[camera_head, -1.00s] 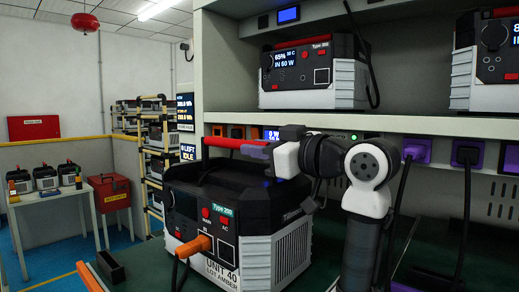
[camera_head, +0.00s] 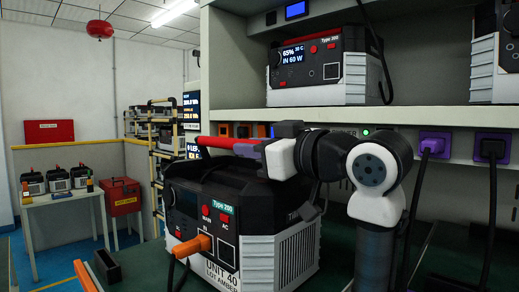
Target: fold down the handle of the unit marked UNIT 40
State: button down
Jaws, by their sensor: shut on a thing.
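The unit marked UNIT 40 (camera_head: 256,222) stands on the dark green bench, black on top with white ribbed sides and a "Type 200" label. An orange plug (camera_head: 192,246) sits in its front. Its red handle (camera_head: 217,143) is up, its bar lying level above the unit's top. My gripper (camera_head: 248,149) is at the right part of the bar, shut on the handle. My wrist and arm come in from the right and hide the handle's right end.
A small black tray (camera_head: 107,267) is at the bench's left.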

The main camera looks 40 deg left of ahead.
jog(key=shift+s+a+f, duration=0.1)
jog(key=shift+s+f, duration=0.15)
jog(key=shift+s, duration=0.05)
dwell(0.4)
jog(key=c, duration=1.3)
grip_release()
jog(key=shift+r, duration=0.1)
jog(key=shift+d, duration=0.2)
